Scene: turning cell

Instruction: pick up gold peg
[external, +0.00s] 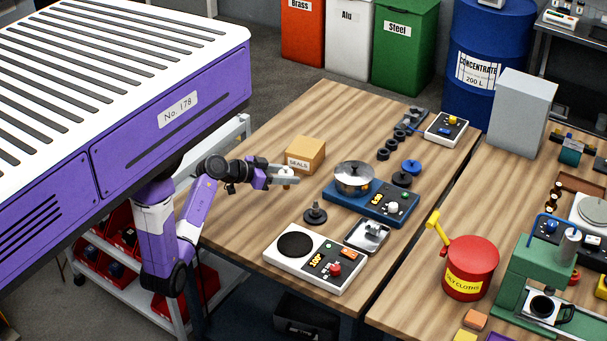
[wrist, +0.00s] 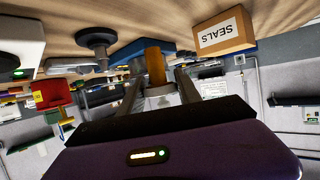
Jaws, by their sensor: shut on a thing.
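The gold peg (wrist: 155,64) shows in the wrist view as an upright gold-brown cylinder between the finger ends, with a pale grey part (wrist: 160,92) beside it. My gripper (wrist: 158,80) is shut on the peg. In the external view my gripper (external: 287,174) is over the left part of the wooden table, in front of the cardboard box. There the peg is mostly hidden by the fingers; a pale, small piece shows between them. I cannot tell for sure how far the peg's end is from the table top.
The SEALS box (external: 305,155) is close behind my gripper; it also shows in the wrist view (wrist: 224,32). A dark round-based post (external: 314,214), a blue device with a metal pan (external: 354,178) and a white panel (external: 316,258) stand nearby. Bare wood (external: 232,220) lies to the front left.

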